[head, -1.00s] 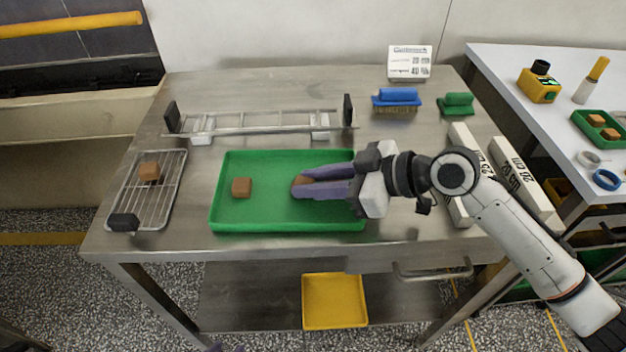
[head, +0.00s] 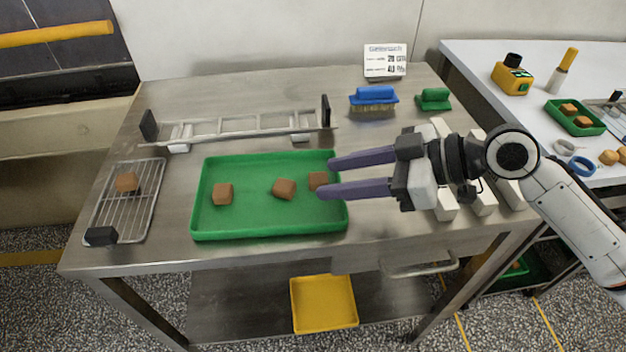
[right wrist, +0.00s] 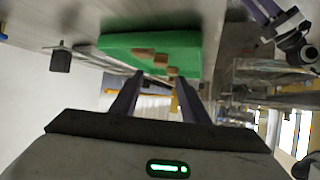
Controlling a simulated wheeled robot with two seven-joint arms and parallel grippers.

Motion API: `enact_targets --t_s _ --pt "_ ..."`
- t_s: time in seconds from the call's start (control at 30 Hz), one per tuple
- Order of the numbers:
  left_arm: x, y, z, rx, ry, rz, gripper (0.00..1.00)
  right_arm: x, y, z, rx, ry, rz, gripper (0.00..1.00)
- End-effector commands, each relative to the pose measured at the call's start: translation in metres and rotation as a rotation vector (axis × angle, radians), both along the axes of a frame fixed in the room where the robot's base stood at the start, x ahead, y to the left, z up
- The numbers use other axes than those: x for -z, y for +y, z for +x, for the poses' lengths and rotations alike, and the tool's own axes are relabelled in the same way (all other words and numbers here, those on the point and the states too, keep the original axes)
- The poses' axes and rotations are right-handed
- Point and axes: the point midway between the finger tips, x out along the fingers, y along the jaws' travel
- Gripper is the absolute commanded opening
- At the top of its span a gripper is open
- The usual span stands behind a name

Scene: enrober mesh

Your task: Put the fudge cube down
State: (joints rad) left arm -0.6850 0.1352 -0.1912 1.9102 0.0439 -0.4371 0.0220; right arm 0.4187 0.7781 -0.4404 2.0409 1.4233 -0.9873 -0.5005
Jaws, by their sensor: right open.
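Three brown fudge cubes lie in the green tray (head: 240,230): a left cube (head: 222,194), a middle cube (head: 284,188) turned at an angle, and a right cube (head: 318,181) near the tray's right side. My right gripper (head: 325,177) is open and empty, reaching in from the right. Its purple fingertips are at the tray's right edge, close to the right cube; I cannot tell if they touch it. The right wrist view shows the tray (right wrist: 190,42) and cubes beyond the spread fingers. My left gripper (right wrist: 262,10) shows partly at that view's top right, tips cut off.
A wire rack (head: 128,215) with another brown cube (head: 126,182) stands left. A metal guide frame (head: 240,130) lies behind the tray. Blue (head: 374,95) and green (head: 433,98) brushes are at the back. White blocks (head: 480,200) lie right, by my right arm.

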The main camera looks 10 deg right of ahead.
Motion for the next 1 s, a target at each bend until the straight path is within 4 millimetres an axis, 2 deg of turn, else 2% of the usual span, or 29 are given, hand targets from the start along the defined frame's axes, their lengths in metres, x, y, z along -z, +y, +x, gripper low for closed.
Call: enact_targets --t_s 0.1,0.23,1.0 --pt "0.003 0.000 0.000 0.001 0.003 0.001 0.31 -0.007 -0.014 -0.006 0.002 0.000 -0.001 0.41" --pt "0.002 0.000 0.000 0.002 0.002 0.001 0.31 -0.012 -0.021 -0.009 0.001 0.000 0.000 0.41" --pt "0.001 -0.002 0.001 0.003 -0.001 -0.001 0.31 -0.013 -0.021 -0.010 0.000 -0.001 0.002 0.41"
